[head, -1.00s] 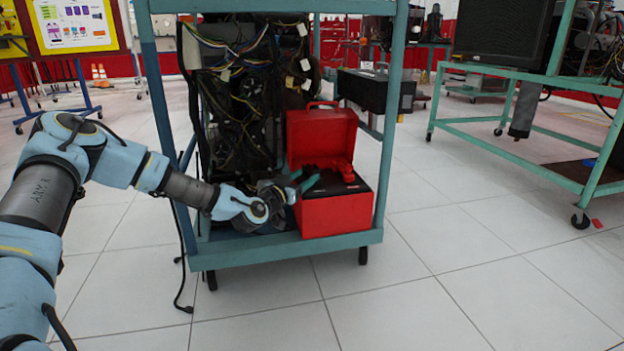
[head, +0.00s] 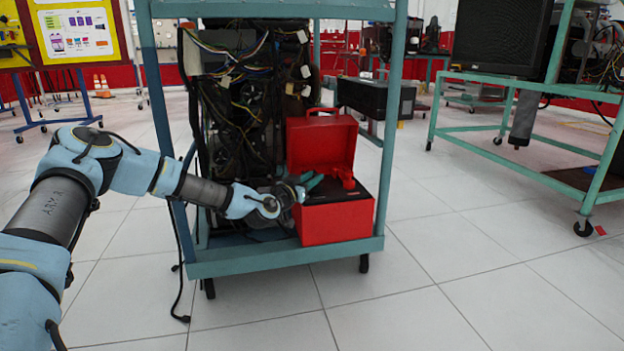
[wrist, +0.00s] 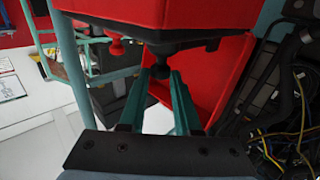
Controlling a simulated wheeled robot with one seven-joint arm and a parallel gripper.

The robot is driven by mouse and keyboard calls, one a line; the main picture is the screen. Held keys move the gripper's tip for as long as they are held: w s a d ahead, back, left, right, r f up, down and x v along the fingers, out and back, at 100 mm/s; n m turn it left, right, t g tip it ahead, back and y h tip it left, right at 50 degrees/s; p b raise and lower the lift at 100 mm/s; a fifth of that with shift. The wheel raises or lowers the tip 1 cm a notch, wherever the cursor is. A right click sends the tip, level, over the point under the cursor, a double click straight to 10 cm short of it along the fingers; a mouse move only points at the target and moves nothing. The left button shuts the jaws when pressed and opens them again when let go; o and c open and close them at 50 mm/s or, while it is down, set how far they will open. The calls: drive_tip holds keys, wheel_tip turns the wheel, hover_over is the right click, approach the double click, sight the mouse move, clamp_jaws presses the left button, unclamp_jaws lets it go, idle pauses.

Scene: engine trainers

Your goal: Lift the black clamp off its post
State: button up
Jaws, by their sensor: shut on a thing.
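My gripper (wrist: 159,82) is shut on this clamp, near the fingertips. In the head view, my gripper (head: 312,183) reaches over the left edge of the open red box (head: 337,219). The clamp is not distinct there, and its post is hidden. A red clamp-like part (head: 347,180) sits right of my fingers; a red part also shows in the wrist view (wrist: 117,48).
The red box stands on the lower shelf of a teal cart (head: 290,257), its raised lid (head: 320,140) behind my fingers. An engine with loose wires (head: 245,100) stands behind. Cart posts flank the space.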

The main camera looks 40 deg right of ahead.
clamp_jaws()
idle(0.9)
